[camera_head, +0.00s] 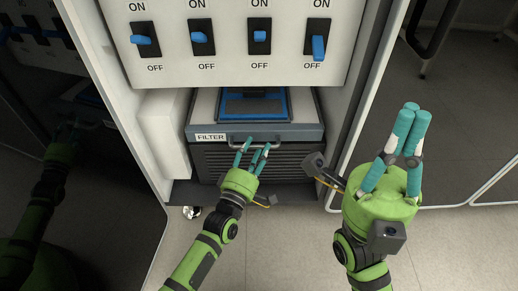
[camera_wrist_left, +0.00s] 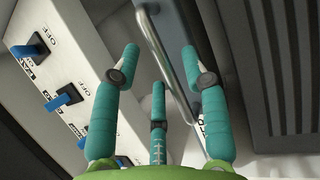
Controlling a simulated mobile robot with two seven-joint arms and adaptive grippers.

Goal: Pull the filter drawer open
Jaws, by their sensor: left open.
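The filter drawer (camera_head: 303,133) is a grey front with a white FILTER label (camera_head: 210,137), low in the cabinet. Its metal bar handle (camera_head: 240,147) runs across the front and shows large in the left wrist view (camera_wrist_left: 165,55). My left gripper (camera_head: 256,149) is open at the handle. In the left wrist view its three teal fingers (camera_wrist_left: 160,65) are spread, and the bar passes among them; I cannot tell if they touch it. My right gripper (camera_head: 415,113) is raised at the right, away from the drawer, its visible fingers close together.
A white panel (camera_head: 232,72) with blue ON/OFF switches hangs above the drawer. A blue-framed tray (camera_head: 287,103) sits above the drawer front. A dark slatted grille (camera_head: 290,165) is below. A white block (camera_head: 163,130) stands at the left. Floor (camera_head: 270,250) in front is clear.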

